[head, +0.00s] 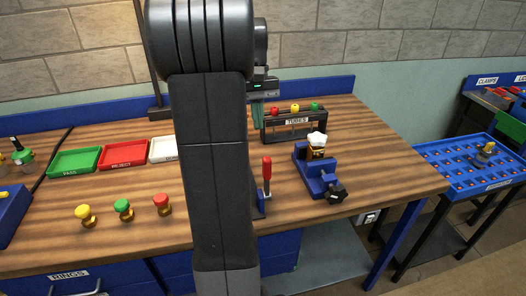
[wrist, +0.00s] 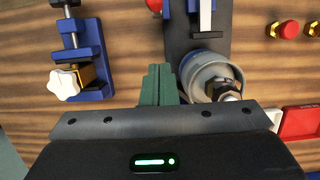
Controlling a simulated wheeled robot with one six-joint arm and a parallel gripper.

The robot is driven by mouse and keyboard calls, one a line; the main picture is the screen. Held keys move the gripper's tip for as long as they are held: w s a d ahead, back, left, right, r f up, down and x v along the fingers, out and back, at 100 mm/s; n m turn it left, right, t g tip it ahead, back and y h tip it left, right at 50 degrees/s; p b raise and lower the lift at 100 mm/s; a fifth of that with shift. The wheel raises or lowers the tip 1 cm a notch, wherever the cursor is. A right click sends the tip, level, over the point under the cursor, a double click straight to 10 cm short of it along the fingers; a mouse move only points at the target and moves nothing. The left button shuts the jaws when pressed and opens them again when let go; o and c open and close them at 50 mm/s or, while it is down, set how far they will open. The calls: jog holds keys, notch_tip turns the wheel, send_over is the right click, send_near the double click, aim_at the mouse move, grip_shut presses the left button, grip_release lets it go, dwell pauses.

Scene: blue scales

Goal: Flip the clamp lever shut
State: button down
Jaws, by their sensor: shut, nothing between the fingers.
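The clamp lever with its red handle (head: 266,168) stands upright just right of my arm in the head view. A small part of its blue base shows at its foot; my arm hides the rest. In the wrist view the dark clamp plate (wrist: 181,45) is at the top, with a grey round part (wrist: 210,75) on it and a red tip (wrist: 154,5) cut off by the top edge. My gripper (head: 258,120) points down behind the lever, apart from it in the head view. Its green fingers (wrist: 158,85) are together and empty, left of the grey round part.
A blue vise (head: 318,180) with a black knob stands right of the lever. Green (head: 75,160) and red (head: 124,154) trays and several knobbed brass pieces are left of my arm. Bare wood lies between lever and vise.

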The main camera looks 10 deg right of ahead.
aim_at(267, 178)
jog(key=s+f, duration=0.5)
jog(key=f, duration=0.1)
jog(key=shift+s+f+p, duration=0.3)
jog(key=shift+s+f, duration=0.05)
jog(key=shift+d, duration=0.15)
